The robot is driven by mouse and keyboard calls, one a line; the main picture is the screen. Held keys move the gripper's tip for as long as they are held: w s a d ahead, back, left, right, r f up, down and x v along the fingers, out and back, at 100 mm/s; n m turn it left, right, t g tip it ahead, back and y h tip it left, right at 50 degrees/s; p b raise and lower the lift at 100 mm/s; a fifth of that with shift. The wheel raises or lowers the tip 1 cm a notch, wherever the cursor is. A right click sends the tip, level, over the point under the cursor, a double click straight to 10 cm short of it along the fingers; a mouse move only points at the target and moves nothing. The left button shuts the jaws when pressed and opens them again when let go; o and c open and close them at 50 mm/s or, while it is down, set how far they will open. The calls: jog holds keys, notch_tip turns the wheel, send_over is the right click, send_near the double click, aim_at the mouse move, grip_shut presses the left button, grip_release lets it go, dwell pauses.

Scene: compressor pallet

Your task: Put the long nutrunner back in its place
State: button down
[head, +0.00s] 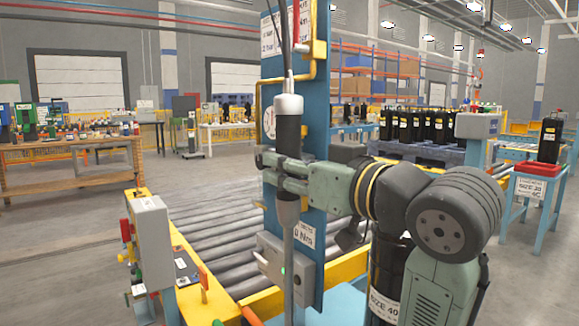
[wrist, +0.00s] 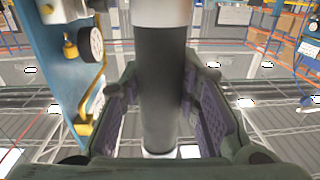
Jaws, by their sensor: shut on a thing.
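The long nutrunner (head: 288,132) hangs upright in front of the blue post, with a black body, a silver upper collar and a long grey shaft running down. Cables rise from its top. My gripper (head: 286,176) is shut around its body from the right. In the wrist view the dark body (wrist: 163,85) stands between the fingers of my gripper (wrist: 165,100). The blue post (head: 312,120) carries signs and a gauge. A grey box (head: 282,268) with a small green light sits low on the post, behind the shaft. Whether the shaft touches this box I cannot tell.
A roller conveyor (head: 215,232) with yellow rails runs behind the post. A grey control box (head: 152,250) stands at left. Black cylinders (head: 415,126) stand on a blue pallet (head: 415,152) behind. A blue stand with a red tray (head: 537,169) is at right. Open floor lies at left.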

jog(key=shift+f+b, duration=0.4)
jog(key=shift+f, duration=0.1)
jog(key=c, duration=1.4)
grip_release()
jog(key=shift+r, duration=0.1)
jog(key=shift+c, duration=0.2)
jog(key=o, duration=0.3)
jog(key=shift+f, duration=0.25)
jog(key=v, duration=1.2)
jog(key=shift+r, duration=0.15)
